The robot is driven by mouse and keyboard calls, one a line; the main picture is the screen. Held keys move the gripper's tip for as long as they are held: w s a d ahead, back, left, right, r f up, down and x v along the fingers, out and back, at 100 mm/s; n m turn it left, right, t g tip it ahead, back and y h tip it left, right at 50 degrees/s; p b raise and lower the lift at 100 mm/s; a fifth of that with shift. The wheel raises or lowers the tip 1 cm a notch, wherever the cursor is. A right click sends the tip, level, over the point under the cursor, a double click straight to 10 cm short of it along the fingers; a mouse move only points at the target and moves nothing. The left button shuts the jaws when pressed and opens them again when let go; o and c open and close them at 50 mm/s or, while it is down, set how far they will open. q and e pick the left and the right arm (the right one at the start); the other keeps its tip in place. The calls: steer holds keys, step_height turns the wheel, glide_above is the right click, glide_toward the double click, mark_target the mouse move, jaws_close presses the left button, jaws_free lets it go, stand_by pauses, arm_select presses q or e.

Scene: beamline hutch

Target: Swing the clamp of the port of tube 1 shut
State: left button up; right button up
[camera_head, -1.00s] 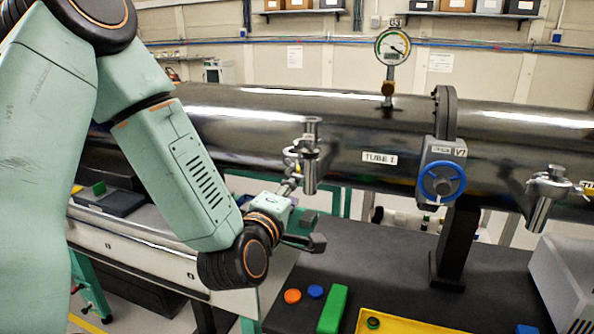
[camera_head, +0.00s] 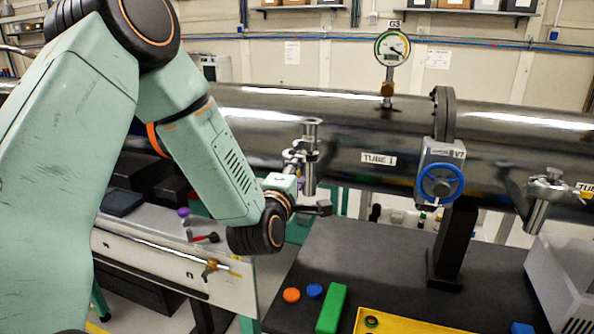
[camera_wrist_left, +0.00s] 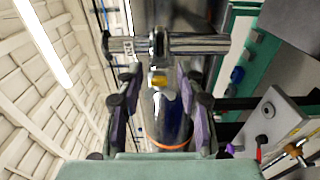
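Tube 1 (camera_head: 270,135) is a long dark steel pipe with a "TUBE 1" label. Its port (camera_head: 311,160) is a silver upright fitting on the near side, with metal clamp parts (camera_head: 292,157) at its left. My left gripper (camera_head: 306,184) is just below and beside this port. In the left wrist view its two dark fingers (camera_wrist_left: 160,108) are spread apart, with shiny metal between them and a silver crosswise fitting (camera_wrist_left: 185,44) beyond. I cannot tell whether the fingers touch anything, nor how far the clamp is open. My right gripper is not in view.
A blue handwheel valve (camera_head: 441,182) and a gauge (camera_head: 392,47) sit on the tube. A second silver port (camera_head: 540,200) is at the right. The dark table (camera_head: 400,265) below holds a green block (camera_head: 331,308), coloured caps and a yellow tray (camera_head: 400,322).

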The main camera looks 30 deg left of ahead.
arm_select(q)
steer(key=shift+w+d, duration=0.1)
steer(key=shift+w, duration=0.1)
steer(key=shift+s+d+r, duration=0.1)
steer(key=shift+d, duration=0.1)
steer(key=shift+c, duration=0.4)
steer(key=shift+s+a, duration=0.1)
steer(key=c, duration=0.3)
steer(key=shift+a, duration=0.15)
steer(key=c, duration=0.3)
jaws_close()
